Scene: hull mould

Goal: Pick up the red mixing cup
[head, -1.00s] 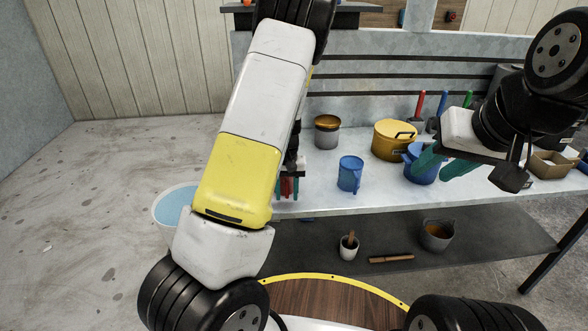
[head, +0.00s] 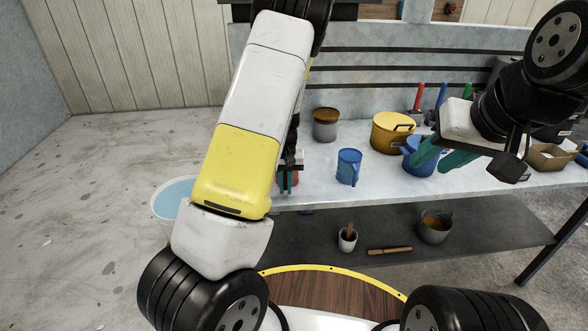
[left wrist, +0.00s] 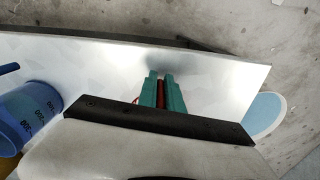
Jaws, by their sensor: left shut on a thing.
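The red mixing cup (head: 295,178) is mostly hidden in the head view behind my left arm and fingers, near the table's left end. In the left wrist view a narrow strip of the red cup (left wrist: 161,93) shows between the teal fingers. My left gripper (head: 287,181) is shut on it; its fingers also show in the left wrist view (left wrist: 161,92). I cannot tell whether the cup touches the table. My right gripper (head: 442,156) has its teal fingers apart and looks empty, in front of the blue pot.
A blue cup (head: 349,167) stands right of the red one, with a grey pot (head: 325,126), yellow pot (head: 388,134) and blue pot (head: 421,163) further along. A blue-topped bucket (head: 172,197) is on the left. A lower shelf (head: 390,215) holds small items.

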